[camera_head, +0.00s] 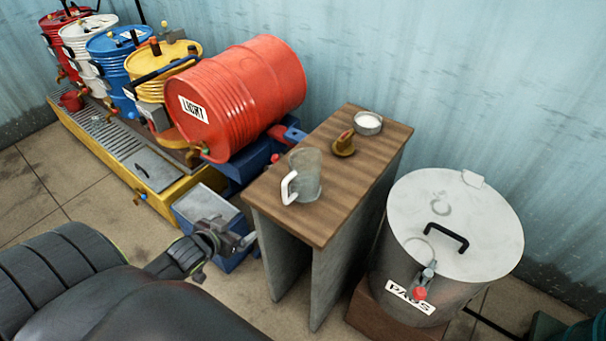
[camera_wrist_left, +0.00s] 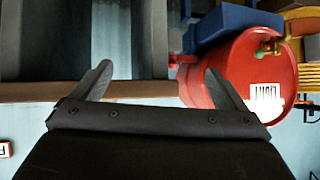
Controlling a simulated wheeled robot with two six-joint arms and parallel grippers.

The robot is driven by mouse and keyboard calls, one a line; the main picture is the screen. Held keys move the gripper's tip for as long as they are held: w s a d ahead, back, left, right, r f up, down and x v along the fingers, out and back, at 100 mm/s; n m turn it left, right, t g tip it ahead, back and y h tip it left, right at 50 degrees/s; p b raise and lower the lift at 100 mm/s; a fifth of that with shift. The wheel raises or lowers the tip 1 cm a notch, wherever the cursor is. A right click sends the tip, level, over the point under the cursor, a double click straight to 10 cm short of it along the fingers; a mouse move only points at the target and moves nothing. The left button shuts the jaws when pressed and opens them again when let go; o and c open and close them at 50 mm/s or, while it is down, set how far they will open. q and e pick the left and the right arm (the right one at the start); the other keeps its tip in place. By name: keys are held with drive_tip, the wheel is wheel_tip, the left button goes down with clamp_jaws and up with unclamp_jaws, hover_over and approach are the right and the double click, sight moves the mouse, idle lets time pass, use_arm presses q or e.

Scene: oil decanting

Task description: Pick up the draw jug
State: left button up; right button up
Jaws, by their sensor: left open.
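The draw jug (camera_head: 308,176) is a grey jug with a white handle on its left side. It stands upright on the wooden top of the bench (camera_head: 325,218), near the left end. My left gripper (camera_head: 249,241) is low beside the bench's left side, below the top and apart from the jug. In the left wrist view its two fingers (camera_wrist_left: 157,72) are spread with nothing between them. The jug does not show in that view. My right gripper is not in view.
A brass-coloured piece (camera_head: 344,146) and a round dish (camera_head: 368,123) share the bench top. A red drum (camera_head: 240,95) lies at the left. A lidded steel bin (camera_head: 455,225) stands at the right. A grey-topped blue box (camera_head: 205,205) is near the gripper.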

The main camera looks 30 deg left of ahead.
use_arm(q)
drive_tip(key=w+d+r+m+t+h+p, duration=0.1)
drive_tip(key=d+r, duration=0.2)
drive_tip(key=r, duration=0.5)
drive_tip(key=d+r+t+h+p, duration=0.1)
drive_tip(key=d+r, duration=0.1)
drive_tip(key=r, duration=0.5)
drive_tip(key=t+h, duration=0.1)
approach(295, 170)
drive_tip(key=shift+m, duration=0.4)
drive_tip(key=x, duration=0.2)
drive_tip(key=r+p+x, duration=0.1)
drive_tip(key=x, duration=0.1)
drive_tip(key=shift+w+f, duration=0.15)
drive_tip(key=shift+w, duration=0.3)
drive_tip(key=shift+f+p+x, duration=0.25)
drive_tip(key=shift+p+x, duration=0.05)
drive_tip(key=shift+x, duration=1.2)
drive_tip(key=shift+f+p+x, duration=0.2)
drive_tip(key=shift+p+x, duration=0.1)
drive_tip(key=shift+x, duration=1.2)
drive_tip(key=shift+s, duration=0.25)
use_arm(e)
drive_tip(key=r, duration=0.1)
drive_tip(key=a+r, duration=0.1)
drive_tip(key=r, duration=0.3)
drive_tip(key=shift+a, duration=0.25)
use_arm(q)
drive_tip(key=shift+c, duration=0.3)
drive_tip(key=c, duration=1.3)
